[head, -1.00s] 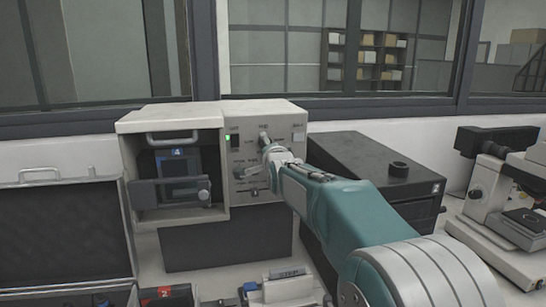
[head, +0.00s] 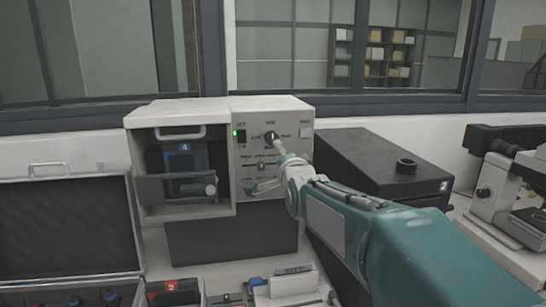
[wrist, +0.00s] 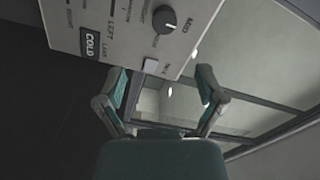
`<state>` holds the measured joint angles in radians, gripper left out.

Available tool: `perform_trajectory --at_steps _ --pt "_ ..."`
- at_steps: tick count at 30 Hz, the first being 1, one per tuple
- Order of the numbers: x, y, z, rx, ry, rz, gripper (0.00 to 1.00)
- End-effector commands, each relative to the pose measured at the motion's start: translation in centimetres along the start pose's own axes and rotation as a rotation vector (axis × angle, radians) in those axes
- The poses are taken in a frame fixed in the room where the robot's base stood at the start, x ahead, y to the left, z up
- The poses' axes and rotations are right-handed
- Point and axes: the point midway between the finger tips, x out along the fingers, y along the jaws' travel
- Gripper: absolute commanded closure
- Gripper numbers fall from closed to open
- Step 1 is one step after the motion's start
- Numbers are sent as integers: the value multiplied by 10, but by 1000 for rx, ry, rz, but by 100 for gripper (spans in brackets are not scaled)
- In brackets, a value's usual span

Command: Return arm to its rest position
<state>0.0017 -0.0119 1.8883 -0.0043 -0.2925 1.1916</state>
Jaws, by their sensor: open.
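My gripper (head: 262,167) is in front of the pale press's control panel (head: 243,160) in the head view, its two fingers spread. In the wrist view my gripper (wrist: 162,84) is open with nothing between its fingers. The fingers seem apart from the panel, but the exact gap is unclear. The press's open bay (head: 150,205) holds a dark unit marked 4 (head: 186,160) behind a grey handled bar (head: 178,189).
A black box with a round cap (head: 382,171) stands right of the press. A microscope (head: 500,185) is at far right. An open case (head: 70,215) is at left. Small tools and a block (head: 293,280) lie in front. Windows are behind.

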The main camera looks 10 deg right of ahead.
Motion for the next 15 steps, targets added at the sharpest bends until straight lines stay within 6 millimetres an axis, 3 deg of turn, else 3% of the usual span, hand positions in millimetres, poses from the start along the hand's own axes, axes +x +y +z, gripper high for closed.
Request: perform_trajectory --at_steps 5,15 --pt "-37 15 6 -143 -55 114 13" --pt "-155 79 32 -564 -325 410 13"
